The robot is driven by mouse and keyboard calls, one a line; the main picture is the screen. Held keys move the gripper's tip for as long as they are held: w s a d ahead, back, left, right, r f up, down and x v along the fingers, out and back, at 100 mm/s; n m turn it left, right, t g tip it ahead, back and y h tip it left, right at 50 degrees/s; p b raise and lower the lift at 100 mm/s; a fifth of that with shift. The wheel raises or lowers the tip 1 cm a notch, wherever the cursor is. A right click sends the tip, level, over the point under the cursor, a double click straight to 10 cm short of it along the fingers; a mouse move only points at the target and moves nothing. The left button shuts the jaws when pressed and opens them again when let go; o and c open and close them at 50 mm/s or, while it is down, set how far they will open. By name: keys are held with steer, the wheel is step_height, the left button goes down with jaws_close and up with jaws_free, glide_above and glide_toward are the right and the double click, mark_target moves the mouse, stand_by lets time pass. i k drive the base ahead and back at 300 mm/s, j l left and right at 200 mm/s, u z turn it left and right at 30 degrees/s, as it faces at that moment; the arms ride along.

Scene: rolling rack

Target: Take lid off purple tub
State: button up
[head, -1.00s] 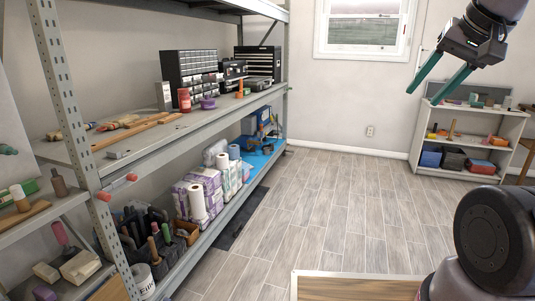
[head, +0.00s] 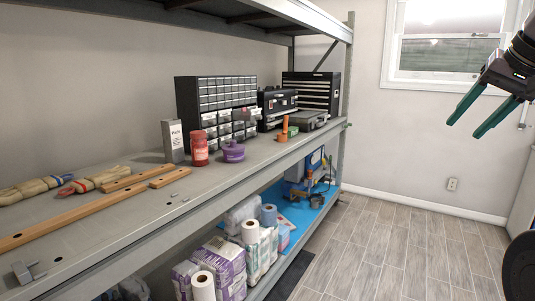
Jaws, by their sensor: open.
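A small purple tub (head: 232,155) stands on the rack's upper shelf, in front of the drawer cabinet. A purple knob-like top shows on it, so its lid appears to be on. The red jar (head: 199,148) stands just left of it. My gripper (head: 472,129) is at the right of the head view, high over the floor and well away from the shelf. Its two green fingers are spread apart with nothing between them.
The metal shelf (head: 120,228) holds a grey box (head: 173,141), wooden strips (head: 90,214), a drawer cabinet (head: 215,105), an orange object (head: 284,130) and a black case (head: 277,108). Paper rolls (head: 250,231) sit below. The floor (head: 400,240) on the right is clear.

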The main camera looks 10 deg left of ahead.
mark_target(232, 148)
steer(key=i, duration=0.9)
steer(key=i+l+u, duration=0.1)
steer(key=i+u, duration=0.3)
steer(key=i+l+u, duration=0.1)
steer(key=u, duration=0.35)
steer(key=i+u, duration=0.25)
steer(key=u, duration=0.25)
steer(key=i+l+u, duration=0.15)
steer(key=u, duration=0.3)
steer(key=i+l+u, duration=0.25)
steer(key=u, duration=0.25)
